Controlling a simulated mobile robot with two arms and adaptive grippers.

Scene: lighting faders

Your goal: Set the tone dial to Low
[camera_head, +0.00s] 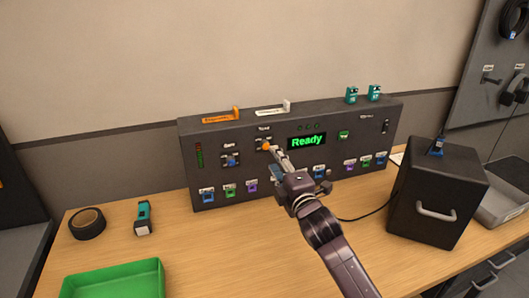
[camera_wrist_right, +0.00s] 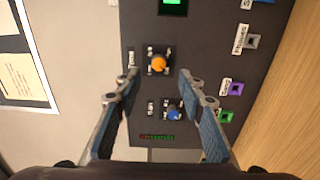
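The tone dial is an orange knob (camera_head: 265,146) on the upper left part of the dark console's front (camera_head: 350,160), under a small white label. It also shows in the right wrist view as a round orange knob (camera_wrist_right: 159,63). Its setting marks are too small to read. My right gripper (camera_head: 274,151) reaches up to the console, with its fingertips by the orange knob. In the right wrist view my right gripper (camera_wrist_right: 158,76) is open, with one finger on each side of the knob and gaps between. My left gripper is not in view.
A blue knob (camera_wrist_right: 174,114) sits close to the orange one. A dark box with a handle (camera_head: 436,205) stands right; a green tray (camera_head: 115,280) is front left.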

